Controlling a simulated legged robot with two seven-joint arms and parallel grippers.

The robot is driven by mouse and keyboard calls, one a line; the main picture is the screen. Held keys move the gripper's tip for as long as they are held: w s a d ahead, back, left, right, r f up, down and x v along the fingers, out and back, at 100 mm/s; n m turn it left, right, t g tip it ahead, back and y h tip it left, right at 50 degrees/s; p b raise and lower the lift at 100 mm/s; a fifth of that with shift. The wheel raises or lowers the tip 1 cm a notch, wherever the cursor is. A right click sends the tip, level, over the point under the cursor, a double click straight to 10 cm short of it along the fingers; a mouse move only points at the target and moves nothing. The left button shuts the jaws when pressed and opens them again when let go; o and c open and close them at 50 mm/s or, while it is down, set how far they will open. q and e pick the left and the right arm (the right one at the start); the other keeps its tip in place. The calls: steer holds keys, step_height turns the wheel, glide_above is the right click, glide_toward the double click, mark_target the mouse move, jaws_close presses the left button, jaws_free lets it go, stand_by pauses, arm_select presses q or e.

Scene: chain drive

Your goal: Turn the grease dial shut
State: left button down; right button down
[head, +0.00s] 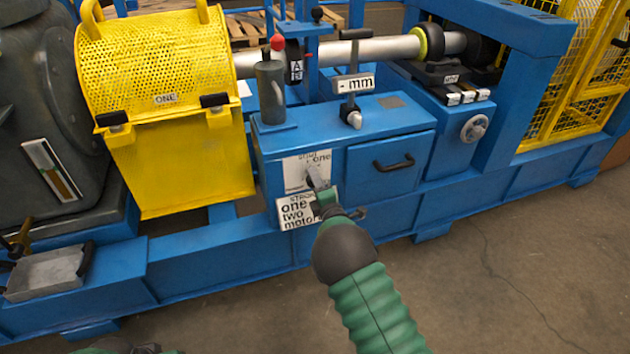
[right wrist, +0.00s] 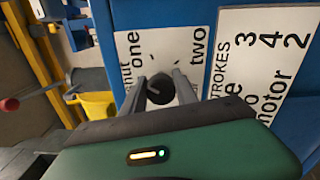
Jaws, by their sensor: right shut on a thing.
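The grease dial (right wrist: 160,88) is a small dark round knob on a white plate (right wrist: 182,50) marked "shut", "one" and "two". In the head view the dial (head: 311,177) is on the front of the blue cabinet, partly covered by my right gripper (head: 318,190). In the right wrist view my right gripper (right wrist: 161,80) has one finger on each side of the knob and is shut on it. I cannot tell clearly which mark the knob points to.
A white strokes card (head: 296,212) hangs just below the dial plate. A drawer with a black handle (head: 394,163) is to the right. A grey cylinder with a red-knobbed lever (head: 277,44) stands above. A yellow perforated guard (head: 155,60) is at the left. The floor in front is clear.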

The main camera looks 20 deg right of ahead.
steer(key=n, duration=0.3)
steer(key=shift+a+f+n, duration=0.2)
steer(key=shift+f+n, duration=0.1)
steer(key=shift+s+n, duration=0.1)
steer(key=shift+n, duration=1.6)
steer(key=c, duration=1)
jaws_free()
steer(key=shift+o, duration=0.3)
steer(key=shift+r, duration=0.2)
